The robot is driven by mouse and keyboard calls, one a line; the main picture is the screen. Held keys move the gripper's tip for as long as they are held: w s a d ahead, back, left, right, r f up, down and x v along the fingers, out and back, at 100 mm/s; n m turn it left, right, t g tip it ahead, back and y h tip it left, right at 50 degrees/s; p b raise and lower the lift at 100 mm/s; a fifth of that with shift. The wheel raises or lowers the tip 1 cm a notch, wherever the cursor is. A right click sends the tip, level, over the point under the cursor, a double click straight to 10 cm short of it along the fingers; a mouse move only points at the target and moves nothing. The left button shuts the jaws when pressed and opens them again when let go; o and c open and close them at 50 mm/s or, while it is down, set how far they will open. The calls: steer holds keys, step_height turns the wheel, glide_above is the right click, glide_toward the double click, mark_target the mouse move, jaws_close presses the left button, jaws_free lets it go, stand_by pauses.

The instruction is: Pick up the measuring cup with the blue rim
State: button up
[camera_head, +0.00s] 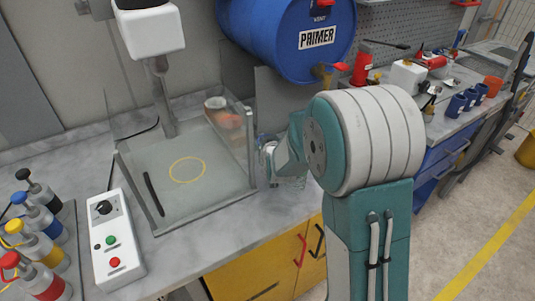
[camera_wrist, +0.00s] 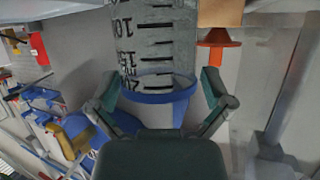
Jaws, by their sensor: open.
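The measuring cup (camera_wrist: 155,45) is clear, with dark graduation marks and numbers that appear upside down in the wrist view. Its blue rim (camera_wrist: 158,97) faces my gripper. My gripper (camera_wrist: 160,85) is open, with one finger on each side of the cup near the rim. I cannot tell whether either finger touches it. In the head view my arm covers most of the gripper, and the cup cannot be made out clearly beside it.
A clear-walled machine tray (camera_head: 185,222) stands left of my arm on the grey bench. A white control box (camera_head: 117,240) and several pump bottles (camera_head: 40,245) are further left. A blue primer drum (camera_head: 285,35) is behind. Blue cups (camera_head: 457,105) stand at the right.

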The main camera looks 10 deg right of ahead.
steer(key=shift+w+f, duration=0.1)
steer(key=shift+w, duration=0.2)
steer(key=c, duration=0.8)
